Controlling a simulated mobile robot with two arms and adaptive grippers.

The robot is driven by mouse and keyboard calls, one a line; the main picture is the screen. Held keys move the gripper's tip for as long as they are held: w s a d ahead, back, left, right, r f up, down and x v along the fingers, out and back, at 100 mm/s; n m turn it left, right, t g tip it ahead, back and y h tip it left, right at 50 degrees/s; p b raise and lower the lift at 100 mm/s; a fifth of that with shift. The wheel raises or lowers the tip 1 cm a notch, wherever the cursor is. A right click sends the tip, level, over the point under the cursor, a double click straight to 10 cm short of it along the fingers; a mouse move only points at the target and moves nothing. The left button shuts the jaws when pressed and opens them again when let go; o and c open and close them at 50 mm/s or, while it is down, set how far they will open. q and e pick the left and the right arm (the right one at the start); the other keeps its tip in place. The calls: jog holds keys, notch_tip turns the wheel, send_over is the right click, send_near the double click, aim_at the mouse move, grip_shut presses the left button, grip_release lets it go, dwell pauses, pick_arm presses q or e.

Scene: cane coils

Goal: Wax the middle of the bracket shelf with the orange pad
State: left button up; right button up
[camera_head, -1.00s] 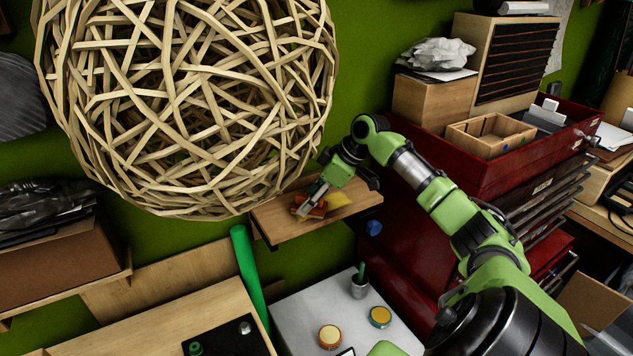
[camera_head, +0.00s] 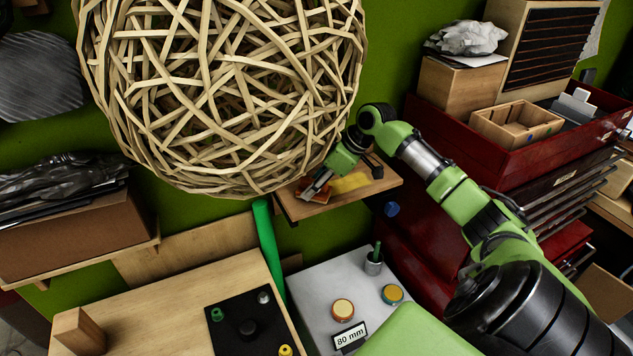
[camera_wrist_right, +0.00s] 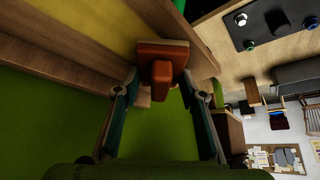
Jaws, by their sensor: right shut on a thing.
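The bracket shelf (camera_head: 345,199) is a small wooden board on the green wall, below the woven cane ball. A yellow patch (camera_head: 350,183) lies on its middle and also shows in the right wrist view (camera_wrist_right: 105,18). My right gripper (camera_head: 318,187) is shut on the orange pad (camera_head: 308,194), over the shelf's left part, left of the yellow patch. In the right wrist view, the fingers hold the pad's orange grip (camera_wrist_right: 162,72). The pad lies at the shelf surface there; exact contact underneath is hidden. My left gripper is not in view.
The big cane ball (camera_head: 220,90) hangs just above and left of the gripper. A red tool chest (camera_head: 470,165) stands to the right. Below are a green tube (camera_head: 268,250), a grey worktop (camera_head: 325,285) with round tins, and a wooden bench (camera_head: 150,300).

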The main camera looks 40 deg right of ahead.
jog(key=shift+d+r+p, duration=0.1)
jog(key=shift+r+p, duration=0.9)
jog(key=shift+r, duration=1.95)
jog(key=shift+r, duration=0.1)
jog(key=shift+r, duration=1.4)
